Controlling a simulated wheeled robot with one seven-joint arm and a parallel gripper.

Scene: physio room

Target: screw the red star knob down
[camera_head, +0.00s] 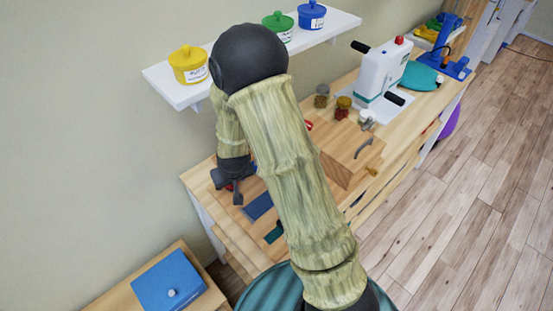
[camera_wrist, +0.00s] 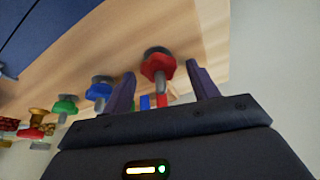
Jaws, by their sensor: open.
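The red star knob (camera_wrist: 158,66) sits between my two open fingers in the wrist view, with a grey metal piece by its top and a red shaft below it. It stands on a pale wooden surface. My gripper (camera_wrist: 161,76) is open and its fingers lie on either side of the knob, with gaps showing. In the head view my gripper (camera_head: 238,190) is down at the left end of the wooden bench, and a bit of red shows by it. The knob is mostly hidden there.
A blue knob (camera_wrist: 98,90) and a green knob (camera_wrist: 65,104) stand in a row to the left in the wrist view, with more small parts beyond. In the head view, a wooden box (camera_head: 345,158) and small jars (camera_head: 343,107) stand on the bench. A white shelf (camera_head: 215,82) hangs above.

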